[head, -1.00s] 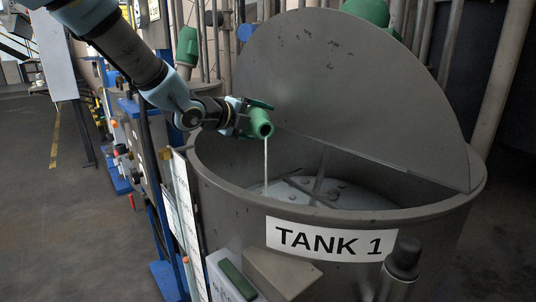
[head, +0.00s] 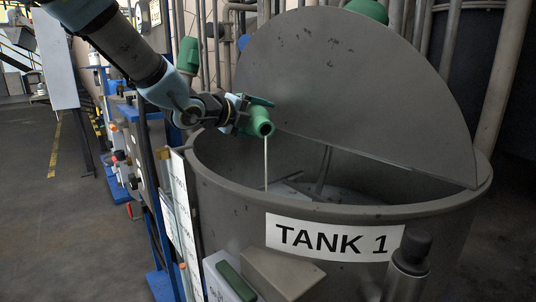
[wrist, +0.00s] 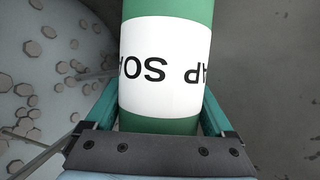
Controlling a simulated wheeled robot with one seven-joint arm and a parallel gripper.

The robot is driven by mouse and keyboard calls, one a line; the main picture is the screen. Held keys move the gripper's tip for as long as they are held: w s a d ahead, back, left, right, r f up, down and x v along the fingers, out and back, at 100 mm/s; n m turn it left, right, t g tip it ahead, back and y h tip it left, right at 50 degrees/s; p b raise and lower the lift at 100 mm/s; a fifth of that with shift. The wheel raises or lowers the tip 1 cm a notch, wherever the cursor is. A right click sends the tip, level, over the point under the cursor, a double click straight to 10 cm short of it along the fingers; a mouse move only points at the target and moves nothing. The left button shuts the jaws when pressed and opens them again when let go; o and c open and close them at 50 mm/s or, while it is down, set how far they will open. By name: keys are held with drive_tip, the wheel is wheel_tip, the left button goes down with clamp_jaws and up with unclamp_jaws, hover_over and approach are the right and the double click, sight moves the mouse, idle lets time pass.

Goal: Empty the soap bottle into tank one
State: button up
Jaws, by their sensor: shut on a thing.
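The green soap bottle (head: 261,122) is tipped over the left part of the tank opening, its mouth toward the camera and slightly down. A thin pale stream (head: 266,160) falls from its mouth into tank one (head: 225,190), whose label reads "TANK 1". My gripper (head: 240,115) is shut around the bottle. In the wrist view the bottle's white label (wrist: 165,68) reads "SOAP" upside down, with a gripper finger on each side. Pale liquid and a stirrer bar (head: 325,170) show inside the tank. The bottle's inside is hidden.
A large half-round lid (head: 350,90) stands upright over the tank's back. A box with a green block (head: 235,280) and a dark-capped cylinder (head: 411,255) stand at the tank's front. Pipes (head: 495,90) run behind. Floor (head: 60,220) at left is clear.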

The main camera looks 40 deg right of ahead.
drive_tip(key=shift+s+r+m+t+h+b, duration=0.25)
drive_tip(key=shift+r+m+t+h+b, duration=0.35)
drive_tip(key=shift+b, duration=2.15)
drive_tip(key=shift+r+p, duration=0.35)
drive_tip(key=shift+p, duration=0.45)
drive_tip(key=p, duration=0.3)
drive_tip(key=f+n+g+y+p, duration=0.1)
drive_tip(key=p, duration=0.2)
drive_tip(key=shift+w, duration=0.25)
drive_tip(key=f+n+p, duration=0.1)
drive_tip(key=p, duration=0.2)
drive_tip(key=shift+f+g+y+p, duration=0.1)
drive_tip(key=shift+g+y+p, duration=0.2)
drive_tip(key=shift+g, duration=0.1)
drive_tip(key=shift+f, duration=0.6)
drive_tip(key=shift+n, duration=0.3)
drive_tip(key=shift+f+p, duration=0.15)
drive_tip(key=shift+p, duration=1)
